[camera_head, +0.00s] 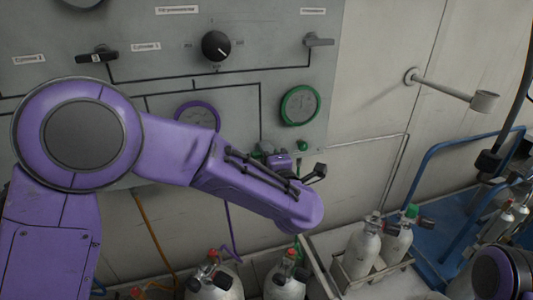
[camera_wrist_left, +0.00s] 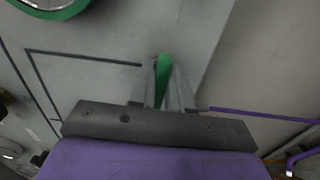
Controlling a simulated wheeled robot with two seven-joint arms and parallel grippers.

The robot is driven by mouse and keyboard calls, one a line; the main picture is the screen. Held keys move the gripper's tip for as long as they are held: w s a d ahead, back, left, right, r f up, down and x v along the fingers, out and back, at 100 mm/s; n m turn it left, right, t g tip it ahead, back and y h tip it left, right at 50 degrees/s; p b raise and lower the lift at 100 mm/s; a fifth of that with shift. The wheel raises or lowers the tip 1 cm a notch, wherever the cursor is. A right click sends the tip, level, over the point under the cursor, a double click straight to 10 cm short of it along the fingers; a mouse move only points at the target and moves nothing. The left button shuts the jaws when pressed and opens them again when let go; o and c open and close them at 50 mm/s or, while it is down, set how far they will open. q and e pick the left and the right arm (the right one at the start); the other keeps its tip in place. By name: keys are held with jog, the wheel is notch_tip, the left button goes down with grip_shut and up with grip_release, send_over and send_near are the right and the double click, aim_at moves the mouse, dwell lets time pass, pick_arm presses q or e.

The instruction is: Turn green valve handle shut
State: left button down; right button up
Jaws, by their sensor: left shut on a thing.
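In the left wrist view the green valve handle (camera_wrist_left: 163,76) stands as a narrow green bar between the two fingers of my left gripper (camera_wrist_left: 162,88). The fingers are shut on it, one on each side. In the head view my left gripper (camera_head: 268,155) is at the lower right of the grey panel (camera_head: 250,75), below the green-rimmed gauge (camera_head: 300,104). My own forearm and wrist hide most of the gripper and handle there. My right gripper is not in view.
A black knob (camera_head: 216,46) and a grey lever (camera_head: 319,41) are higher on the panel. A purple-rimmed gauge (camera_head: 198,116) is partly behind my arm. A wall bracket (camera_head: 450,90) sticks out at right. Gas cylinders (camera_head: 361,250) stand below. The wall right of the panel is mostly clear.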

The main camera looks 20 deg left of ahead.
pick_arm(q)
jog(key=c, duration=1.1)
grip_release()
jog(key=shift+c, duration=0.2)
jog(key=b+v, duration=0.2)
jog(key=v, duration=0.8)
jog(key=shift+s+d+b, duration=0.2)
jog(key=shift+d+b, duration=0.05)
jog(key=shift+b, duration=0.15)
jog(key=shift+f, duration=0.1)
